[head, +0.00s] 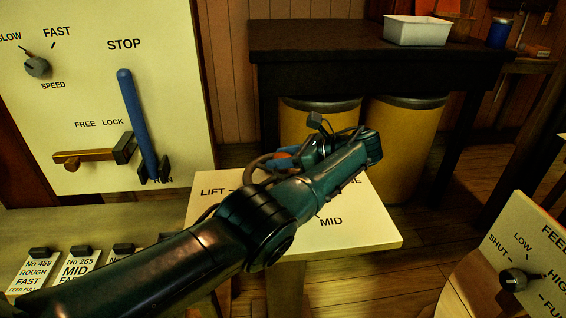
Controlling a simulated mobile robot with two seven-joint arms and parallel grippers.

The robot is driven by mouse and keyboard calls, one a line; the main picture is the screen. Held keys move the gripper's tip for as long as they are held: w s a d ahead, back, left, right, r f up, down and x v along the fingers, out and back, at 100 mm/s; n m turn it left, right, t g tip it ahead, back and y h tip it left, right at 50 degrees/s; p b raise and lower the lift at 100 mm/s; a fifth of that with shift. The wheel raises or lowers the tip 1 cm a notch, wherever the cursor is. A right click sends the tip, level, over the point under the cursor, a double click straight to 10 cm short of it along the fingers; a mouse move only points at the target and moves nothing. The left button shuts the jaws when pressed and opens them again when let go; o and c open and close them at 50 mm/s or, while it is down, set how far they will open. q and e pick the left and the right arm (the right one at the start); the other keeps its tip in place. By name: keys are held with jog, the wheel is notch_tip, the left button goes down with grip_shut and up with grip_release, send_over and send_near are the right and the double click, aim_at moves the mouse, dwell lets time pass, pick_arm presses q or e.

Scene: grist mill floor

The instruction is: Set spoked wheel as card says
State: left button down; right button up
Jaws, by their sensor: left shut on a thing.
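The spoked wheel (259,168) is on a pale slanted board (365,232) lettered LIFT, MID and a partly covered word ending in NE. Only a dark curved piece of its rim shows; my left arm hides the rest, so its pointer setting cannot be read. My left gripper (303,152) is over the wheel and shut on it, with the fingertips largely hidden. Cards stand at the lower left: No 459 ROUGH FAST (36,272) and No 265 MID FAST (78,267). A third card (122,250) is mostly behind my arm. My right gripper is out of view.
A panel (185,80) at the left carries a speed knob (37,67), a blue STOP/RUN lever (137,115) and a wooden FREE/LOCK bar (85,157). A feed knob (513,280) is at lower right. A dark table (345,42) and yellow drums (405,140) stand behind.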

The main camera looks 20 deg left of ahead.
aim_at(282, 156)
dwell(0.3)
pick_arm(q)
jog(key=c, duration=0.9)
grip_release()
jog(key=shift+o, duration=0.2)
notch_tip(282, 156, up, 10)
jog(key=p, duration=0.3)
jog(key=shift+a, duration=0.1)
